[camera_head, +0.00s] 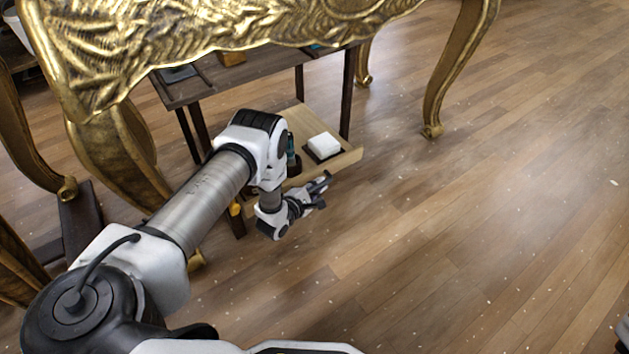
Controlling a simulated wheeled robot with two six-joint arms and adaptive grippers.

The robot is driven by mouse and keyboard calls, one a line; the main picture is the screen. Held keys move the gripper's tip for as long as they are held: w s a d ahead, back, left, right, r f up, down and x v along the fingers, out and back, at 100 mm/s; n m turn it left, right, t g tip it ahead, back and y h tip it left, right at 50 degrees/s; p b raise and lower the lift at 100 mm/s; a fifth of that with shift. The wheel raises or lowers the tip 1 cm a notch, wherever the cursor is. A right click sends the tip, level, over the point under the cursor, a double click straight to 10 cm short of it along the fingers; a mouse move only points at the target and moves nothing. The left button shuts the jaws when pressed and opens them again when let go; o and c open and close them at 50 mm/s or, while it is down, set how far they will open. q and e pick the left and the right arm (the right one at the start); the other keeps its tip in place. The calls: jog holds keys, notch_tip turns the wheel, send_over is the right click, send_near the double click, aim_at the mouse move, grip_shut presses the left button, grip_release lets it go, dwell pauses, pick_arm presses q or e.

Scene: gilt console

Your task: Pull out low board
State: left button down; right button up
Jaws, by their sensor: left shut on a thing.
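The low board (345,161) is a pale wooden shelf with a raised front lip, low under a small dark table. It sticks out past the table's front legs. A white block on a dark base (323,146) and a dark teal bottle (291,152) stand on it. My left gripper (322,184) is at the board's front lip and is shut on it. My left wrist and forearm hide the board's left part and part of the bottle. My right gripper is out of view.
The dark table (262,66) stands behind a gilt console (130,38), whose carved edge and curved legs crowd the top and left. A gilt leg (452,75) stands at right. The wooden floor (470,220) in front and right is clear.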

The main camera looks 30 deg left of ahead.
pick_arm(q)
jog(key=s+d+p, duration=0.2)
jog(key=s+d, duration=0.1)
jog(key=d, duration=0.5)
jog(key=s+d+p, duration=0.2)
jog(key=s+d, duration=0.1)
jog(key=d, duration=0.4)
jog(key=shift+s+d, duration=0.25)
jog(key=shift+d, duration=0.15)
jog(key=c, duration=1.2)
grip_release()
jog(key=shift+s, duration=0.1)
jog(key=v, duration=1.1)
jog(key=shift+s, duration=0.4)
